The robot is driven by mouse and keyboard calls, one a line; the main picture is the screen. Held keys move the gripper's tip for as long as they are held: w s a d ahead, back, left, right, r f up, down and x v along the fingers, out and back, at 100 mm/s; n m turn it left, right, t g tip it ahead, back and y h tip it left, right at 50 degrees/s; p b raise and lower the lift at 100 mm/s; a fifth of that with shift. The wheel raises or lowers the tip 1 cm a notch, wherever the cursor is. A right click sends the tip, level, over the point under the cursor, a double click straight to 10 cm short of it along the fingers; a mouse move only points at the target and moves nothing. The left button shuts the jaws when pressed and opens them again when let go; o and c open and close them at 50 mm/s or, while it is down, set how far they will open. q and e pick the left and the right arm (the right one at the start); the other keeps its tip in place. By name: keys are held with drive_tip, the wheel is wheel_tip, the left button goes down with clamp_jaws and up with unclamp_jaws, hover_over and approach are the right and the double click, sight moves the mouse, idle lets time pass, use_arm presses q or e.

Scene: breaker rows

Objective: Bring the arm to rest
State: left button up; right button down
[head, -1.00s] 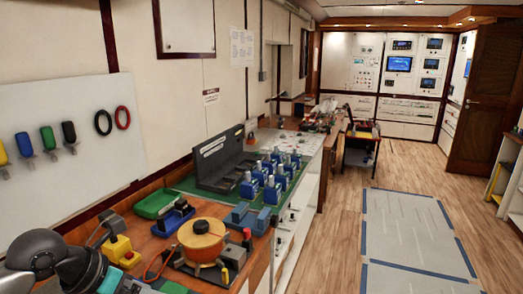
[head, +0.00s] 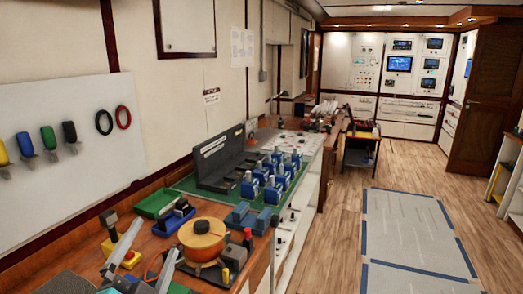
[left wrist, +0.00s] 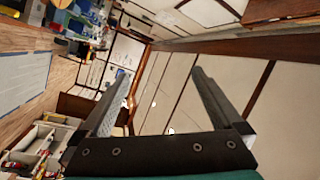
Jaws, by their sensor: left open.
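My left gripper (head: 156,238) is at the bottom left of the head view, its two grey fingers pointing up and apart. It is open, with nothing between the fingers. The rest of my left arm is mostly out of frame. My right gripper is not in view.
Blue breakers (head: 272,190) stand in rows on a green mat (head: 184,184) with a dark rack (head: 221,161) behind. A green tray (head: 155,203) lies nearer. Coloured tools hang on a white wall panel (head: 90,165). The floor (head: 410,222) right of the bench is clear.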

use_arm(q)
drive_tip(key=s+a+f+n+g+y, duration=0.15)
drive_tip(key=s+f+n+g, duration=0.25)
drive_tip(key=f, duration=0.4)
drive_tip(key=s+a+f+n+g+y, duration=0.1)
drive_tip(key=s+f+n+g+y, duration=0.1)
drive_tip(key=s+f+n+g, duration=0.45)
drive_tip(key=s+d+f+g+h, duration=0.3)
drive_tip(key=s+d+f+g, duration=0.3)
drive_tip(key=s+f, duration=0.55)
wheel_tip(320, 180, down, 24)
drive_tip(key=s+b, duration=0.1)
drive_tip(key=b, duration=0.5)
drive_tip(key=s+a+f+g+b, duration=0.1)
drive_tip(key=s+f+b, duration=0.2)
drive_tip(key=s+f, duration=0.5)
drive_tip(key=s+a+f+g+b, duration=0.1)
drive_tip(key=s+a+f+b, duration=0.1)
drive_tip(key=s+f, duration=0.6)
wheel_tip(320, 180, down, 6)
drive_tip(key=shift+r+m+b, duration=0.1)
drive_tip(key=shift+m+b, duration=0.35)
drive_tip(key=shift+b, duration=0.05)
drive_tip(key=shift+s, duration=0.1)
